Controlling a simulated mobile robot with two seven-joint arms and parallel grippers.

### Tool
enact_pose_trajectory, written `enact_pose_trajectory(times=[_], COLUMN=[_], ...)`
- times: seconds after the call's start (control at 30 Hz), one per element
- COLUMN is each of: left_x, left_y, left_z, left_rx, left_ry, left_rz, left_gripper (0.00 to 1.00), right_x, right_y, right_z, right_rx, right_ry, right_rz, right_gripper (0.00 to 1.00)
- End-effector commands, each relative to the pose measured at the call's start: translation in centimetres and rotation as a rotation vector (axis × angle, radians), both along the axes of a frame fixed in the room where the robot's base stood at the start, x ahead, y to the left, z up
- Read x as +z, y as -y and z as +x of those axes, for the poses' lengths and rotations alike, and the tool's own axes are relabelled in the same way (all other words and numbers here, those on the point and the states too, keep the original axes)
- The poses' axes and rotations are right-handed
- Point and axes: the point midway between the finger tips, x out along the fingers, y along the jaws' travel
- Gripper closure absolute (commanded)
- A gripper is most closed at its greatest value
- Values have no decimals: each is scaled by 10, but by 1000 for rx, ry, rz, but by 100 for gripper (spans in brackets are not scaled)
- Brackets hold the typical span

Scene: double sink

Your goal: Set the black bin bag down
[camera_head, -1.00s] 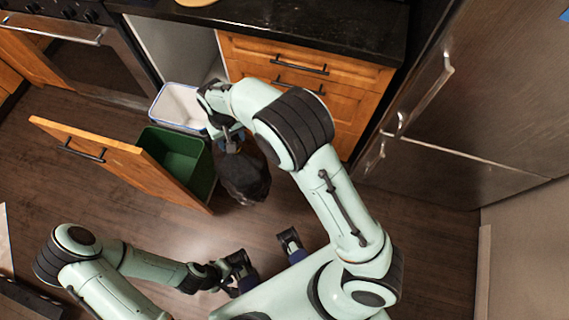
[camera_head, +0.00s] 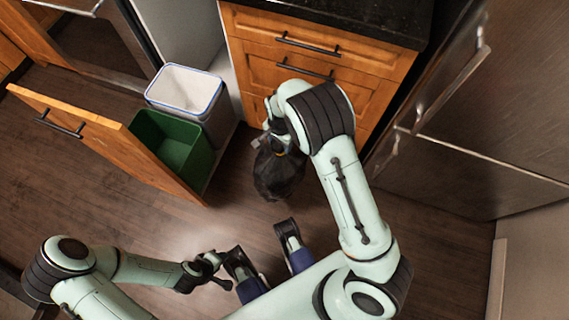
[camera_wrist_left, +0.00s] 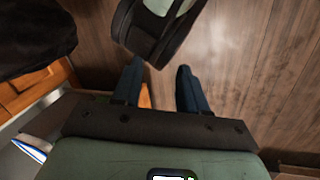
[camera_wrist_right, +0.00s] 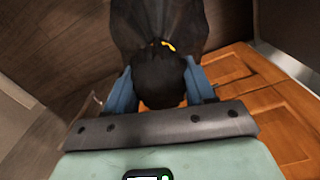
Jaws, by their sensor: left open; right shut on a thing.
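The black bin bag (camera_head: 278,175) hangs below my right gripper (camera_head: 272,143), right of the pull-out bin drawer and in front of the wooden drawers. In the right wrist view the gathered neck of the bag (camera_wrist_right: 160,75) is between the blue fingers of my right gripper (camera_wrist_right: 160,88), which is shut on it. A bit of yellow shows at the neck. I cannot tell whether the bag's bottom touches the floor. My left gripper (camera_wrist_left: 160,88) is open and empty, low at the front left. The dark bag (camera_wrist_left: 35,40) also shows at the left wrist view's upper left.
The pull-out drawer front (camera_head: 110,140) stands open at the left, with a green bin (camera_head: 172,143) and a white bin (camera_head: 186,88) behind it. Wooden drawers (camera_head: 310,62) and a steel fridge (camera_head: 480,120) stand close by. Dark floor (camera_head: 235,205) is clear around the bag.

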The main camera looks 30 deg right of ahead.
Motion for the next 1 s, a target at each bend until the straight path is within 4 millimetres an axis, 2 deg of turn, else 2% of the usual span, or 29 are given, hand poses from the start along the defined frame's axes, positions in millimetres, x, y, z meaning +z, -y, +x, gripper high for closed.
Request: enact_pose_trajectory(times=[0.03, 0.13, 0.33, 0.7, 0.8, 1.0], left_x=[-6, -10, -18, -49, -58, -76], left_y=[-1, -2, -7, -28, -33, -35], left_z=[3, 7, 17, 55, 57, 34], left_rx=[3, 6, 17, 59, 67, 66], left_ry=[6, 17, 44, 143, 144, 67], left_rz=[2, 7, 19, 72, 80, 77], left_gripper=[57, 57, 57, 57, 57, 57], right_x=[-8, -17, -39, -123, -144, -172], right_y=[6, 13, 18, 18, 18, 18], right_z=[-1, -3, -5, -5, -5, -4], right_rx=[-41, -101, -140, -139, -140, -138], right_ry=[3, 3, 2, 1, 1, 4], right_rz=[-2, -4, -9, -8, -8, -8], right_gripper=[100, 100, 100, 100, 100, 100])
